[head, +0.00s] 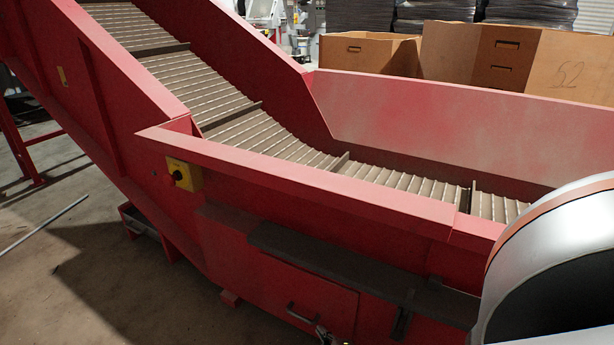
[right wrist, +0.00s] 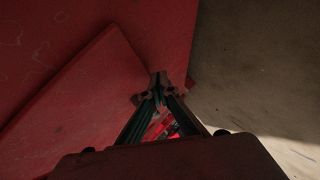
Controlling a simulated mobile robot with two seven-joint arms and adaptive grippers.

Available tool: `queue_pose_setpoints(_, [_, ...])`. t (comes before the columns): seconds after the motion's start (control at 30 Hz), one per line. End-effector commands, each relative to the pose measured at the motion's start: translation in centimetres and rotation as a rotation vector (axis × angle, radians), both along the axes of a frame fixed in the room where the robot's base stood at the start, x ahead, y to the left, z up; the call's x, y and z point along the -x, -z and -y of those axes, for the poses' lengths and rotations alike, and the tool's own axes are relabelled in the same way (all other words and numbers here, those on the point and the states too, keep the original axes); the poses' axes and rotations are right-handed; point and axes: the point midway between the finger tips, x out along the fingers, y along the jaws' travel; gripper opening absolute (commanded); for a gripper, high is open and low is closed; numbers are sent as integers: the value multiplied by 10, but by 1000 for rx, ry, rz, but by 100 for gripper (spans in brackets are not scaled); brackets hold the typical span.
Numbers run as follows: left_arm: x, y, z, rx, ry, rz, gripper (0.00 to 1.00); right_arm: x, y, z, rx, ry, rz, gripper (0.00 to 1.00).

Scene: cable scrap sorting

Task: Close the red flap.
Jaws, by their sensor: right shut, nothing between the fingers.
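The red flap (head: 310,292) is a flat panel with a dark bar handle (head: 301,314), low on the side of the red conveyor. It looks nearly flush with the side, but I cannot tell whether it is fully shut. A small part of my right gripper (head: 325,335) shows at the bottom edge, by the flap's lower right. In the right wrist view my right gripper (right wrist: 160,88) is shut and empty, its tips close to a corner of the red panel (right wrist: 85,90). I cannot tell whether they touch it. My left gripper is not in view.
A dark ledge (head: 345,268) juts out above the flap. The conveyor's ribbed belt (head: 265,132) runs behind the red side wall. A yellow switch box (head: 184,174) sits at the upper left. The concrete floor (head: 110,270) is open at left, with a thin rod (head: 45,223) on it.

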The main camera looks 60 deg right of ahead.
Motion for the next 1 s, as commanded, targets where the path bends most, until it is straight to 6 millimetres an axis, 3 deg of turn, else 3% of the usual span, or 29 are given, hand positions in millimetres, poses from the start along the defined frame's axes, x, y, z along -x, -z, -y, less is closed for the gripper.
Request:
queue_pose_setpoints(0.2, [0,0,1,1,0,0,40,-1,1,-35,-6,0,0,0])
queue_pose_setpoints(0.6, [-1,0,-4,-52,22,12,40,61,1,-86,-5,0,-2,0])
queue_pose_setpoints(1.0, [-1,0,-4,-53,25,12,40,75,1,-97,-3,0,-2,0])
